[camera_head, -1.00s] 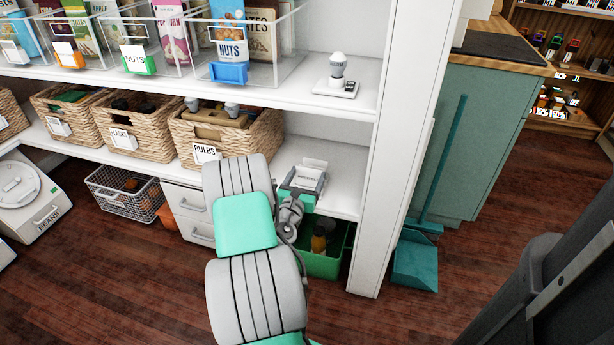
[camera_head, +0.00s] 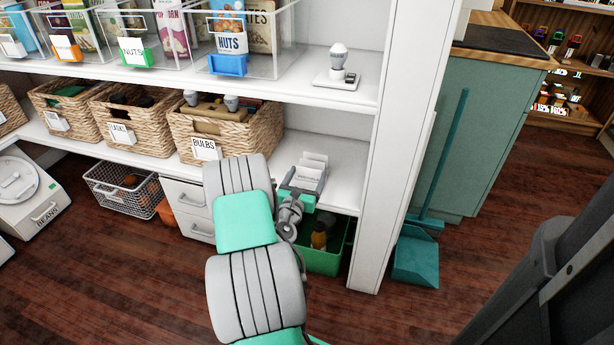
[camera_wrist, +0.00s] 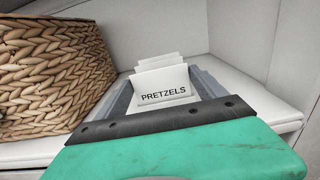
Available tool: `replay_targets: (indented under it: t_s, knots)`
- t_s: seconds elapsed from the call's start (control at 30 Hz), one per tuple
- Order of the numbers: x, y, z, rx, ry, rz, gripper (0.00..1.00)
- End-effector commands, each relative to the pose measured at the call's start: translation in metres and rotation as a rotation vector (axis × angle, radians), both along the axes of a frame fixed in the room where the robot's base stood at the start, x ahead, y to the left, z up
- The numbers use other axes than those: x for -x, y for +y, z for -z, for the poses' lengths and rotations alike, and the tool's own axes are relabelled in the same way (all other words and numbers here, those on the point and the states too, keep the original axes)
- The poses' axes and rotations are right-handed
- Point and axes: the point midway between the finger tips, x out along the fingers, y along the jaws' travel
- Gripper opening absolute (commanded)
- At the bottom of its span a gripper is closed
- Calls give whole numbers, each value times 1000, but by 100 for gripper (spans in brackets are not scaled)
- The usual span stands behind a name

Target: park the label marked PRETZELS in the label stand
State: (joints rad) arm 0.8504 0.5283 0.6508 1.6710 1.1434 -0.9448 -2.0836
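The PRETZELS label (camera_wrist: 163,88) is a white card with black print. In the wrist view it stands, leaning slightly back, in front of other white cards on the lower shelf. In the head view white cards (camera_head: 314,162) show in the label stand, their print not readable. The stand's base is mostly hidden by the cards and my gripper. My gripper (camera_wrist: 166,82) is open, with one grey finger on each side of the PRETZELS label. It also shows in the head view (camera_head: 306,178), at the shelf's front. I see no clear grip on the card.
A wicker basket marked BULBS (camera_head: 232,137) stands close on the left. A white shelf post (camera_head: 392,150) stands at the right. The upper shelf (camera_head: 290,90), with a bulb on a scale (camera_head: 337,75), lies above. A green bin (camera_head: 325,257) is below.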

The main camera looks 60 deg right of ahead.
Motion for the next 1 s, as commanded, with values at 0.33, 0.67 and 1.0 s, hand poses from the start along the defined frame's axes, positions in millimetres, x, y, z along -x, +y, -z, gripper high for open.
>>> replay_targets:
  t_s: [0.33, 0.67, 1.0]
  knots:
    - [0, 0, -1, 0, -1, 0, 100]
    - [3, 33, -1, -2, 2, -4, 100]
    - [12, 77, -1, 0, 0, 0, 100]
